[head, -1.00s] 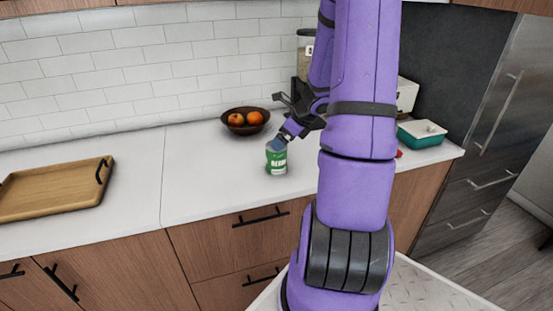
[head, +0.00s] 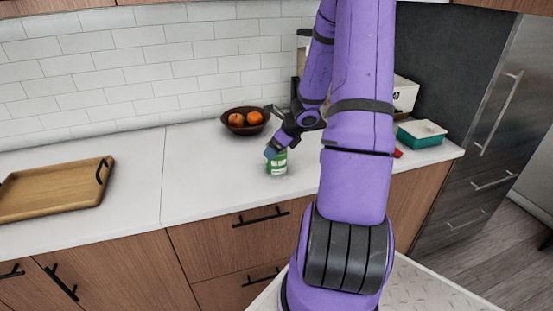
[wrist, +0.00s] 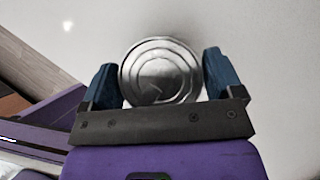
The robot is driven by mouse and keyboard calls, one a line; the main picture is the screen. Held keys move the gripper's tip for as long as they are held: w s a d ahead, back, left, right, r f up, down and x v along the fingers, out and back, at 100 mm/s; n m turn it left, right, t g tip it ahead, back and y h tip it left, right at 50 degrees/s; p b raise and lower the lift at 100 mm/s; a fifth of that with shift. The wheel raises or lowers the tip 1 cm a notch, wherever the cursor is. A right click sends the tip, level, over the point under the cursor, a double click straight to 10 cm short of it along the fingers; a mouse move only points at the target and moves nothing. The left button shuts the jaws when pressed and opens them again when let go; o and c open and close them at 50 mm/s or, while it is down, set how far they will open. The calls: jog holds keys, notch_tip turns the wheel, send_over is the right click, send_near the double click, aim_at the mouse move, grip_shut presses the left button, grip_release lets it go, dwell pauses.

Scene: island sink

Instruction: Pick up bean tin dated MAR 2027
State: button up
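A green bean tin (head: 277,164) stands upright on the white counter in the head view, its upper part partly covered by my gripper. In the wrist view its round silver lid (wrist: 160,72) lies between my two blue fingers. My gripper (wrist: 161,85) is open, with one finger on each side of the tin and narrow gaps beside it. In the head view my gripper (head: 272,150) is at the tin's top. No date can be read on the tin.
A dark bowl with oranges (head: 245,120) stands behind the tin to the left. A wooden tray (head: 52,190) lies far left. A teal container (head: 421,134) and a white box (head: 405,95) stand right, partly behind my arm. The counter left of the tin is clear.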

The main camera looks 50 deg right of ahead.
jog(key=c, duration=0.8)
jog(key=shift+c, duration=0.2)
jog(key=shift+r, duration=0.15)
